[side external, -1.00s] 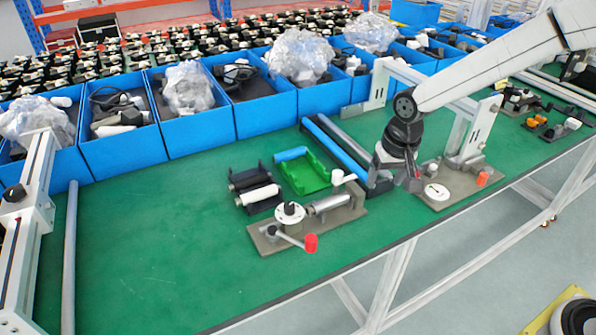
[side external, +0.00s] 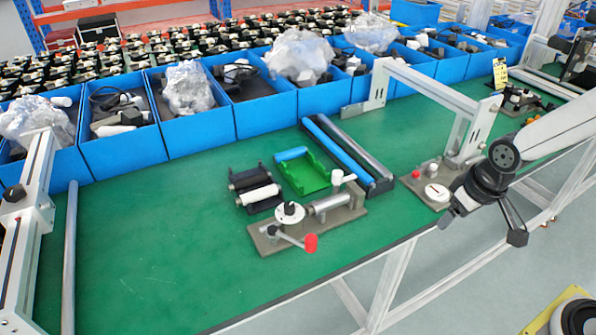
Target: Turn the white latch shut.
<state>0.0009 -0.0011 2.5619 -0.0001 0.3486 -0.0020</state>
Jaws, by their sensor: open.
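On the near grey baseplate (side external: 268,246) are a white round dial (side external: 290,213), a lever with a red knob (side external: 311,243) and a grey cylinder with an upright white handle (side external: 337,177). The far baseplate (side external: 412,187) carries another white dial (side external: 436,193) and a red knob (side external: 415,174). I cannot tell for certain which white part is the latch. My gripper (side external: 482,228) is open and empty, over the front table edge, to the right of the far fixture. My wrist hides the right end of that fixture.
Blue bins (side external: 262,116) line the back. A black rack with rollers (side external: 256,190), a green tray (side external: 303,174) and a blue-and-grey rail pair (side external: 345,150) lie behind the near fixture. A white frame (side external: 425,85) stands over the far fixture.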

